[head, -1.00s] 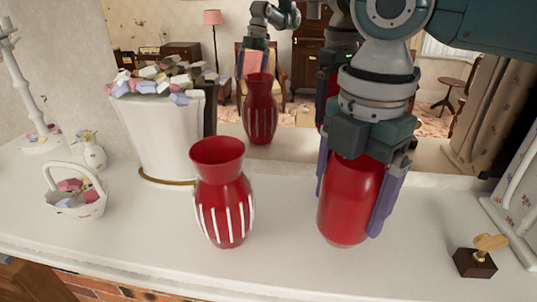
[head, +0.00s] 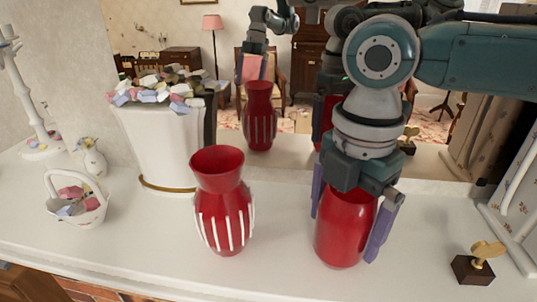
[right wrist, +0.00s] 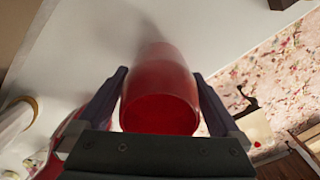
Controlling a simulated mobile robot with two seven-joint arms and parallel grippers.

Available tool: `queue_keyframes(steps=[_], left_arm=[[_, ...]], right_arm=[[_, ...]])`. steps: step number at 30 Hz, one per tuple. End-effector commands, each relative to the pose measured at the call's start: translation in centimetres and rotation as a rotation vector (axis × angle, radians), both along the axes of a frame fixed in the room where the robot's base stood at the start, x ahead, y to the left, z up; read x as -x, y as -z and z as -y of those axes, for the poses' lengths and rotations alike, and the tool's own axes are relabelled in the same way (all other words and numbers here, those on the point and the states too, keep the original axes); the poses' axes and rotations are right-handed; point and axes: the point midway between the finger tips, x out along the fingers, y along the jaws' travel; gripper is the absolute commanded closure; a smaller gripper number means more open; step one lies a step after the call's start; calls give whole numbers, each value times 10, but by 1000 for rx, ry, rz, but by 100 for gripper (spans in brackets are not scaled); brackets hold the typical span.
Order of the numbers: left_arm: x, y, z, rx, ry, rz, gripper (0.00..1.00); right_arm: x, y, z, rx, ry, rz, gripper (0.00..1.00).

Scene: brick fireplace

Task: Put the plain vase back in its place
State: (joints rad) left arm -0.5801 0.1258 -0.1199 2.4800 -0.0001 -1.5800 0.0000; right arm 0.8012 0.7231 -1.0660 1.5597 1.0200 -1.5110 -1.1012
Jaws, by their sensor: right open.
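The plain red vase (head: 345,230) is upright on the white mantel, or very close above it; I cannot tell if its base touches. My right gripper (head: 343,238) points down over it, its purple fingers on either side of the vase. The hand hides the vase's top. In the right wrist view the vase (right wrist: 160,100) lies between the spread fingers (right wrist: 160,85), and its rim faces the palm. The gripper is open around it. My left gripper is not directly in view.
A red vase with white stripes (head: 224,205) stands left of the plain one. Further left are a white candy-filled pot (head: 155,150) and a small basket (head: 82,212). A trophy-like ornament (head: 473,268) is right. The mirror (head: 290,125) behind shows reflections. The mantel between the vases is clear.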

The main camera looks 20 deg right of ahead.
Motion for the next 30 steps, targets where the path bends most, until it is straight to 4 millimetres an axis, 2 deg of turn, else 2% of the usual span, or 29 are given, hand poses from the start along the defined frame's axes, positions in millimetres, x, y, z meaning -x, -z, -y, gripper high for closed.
queue_keyframes(steps=[5,15,19,23,26,30], left_arm=[[0,13,0,0,0,0,0],[0,36,1,4,-3,0,0],[0,39,2,8,-6,0,0],[0,40,3,11,-7,0,0],[0,39,3,11,-7,0,0],[0,39,3,11,-7,-1,0]], right_arm=[[-2,-26,0,0,-1,8,0],[-2,-98,0,-2,0,7,0],[-1,-113,-1,-2,0,5,0],[2,-107,-9,-12,14,5,0],[9,-83,-30,-44,56,22,0],[29,-38,-72,-150,214,63,0]])
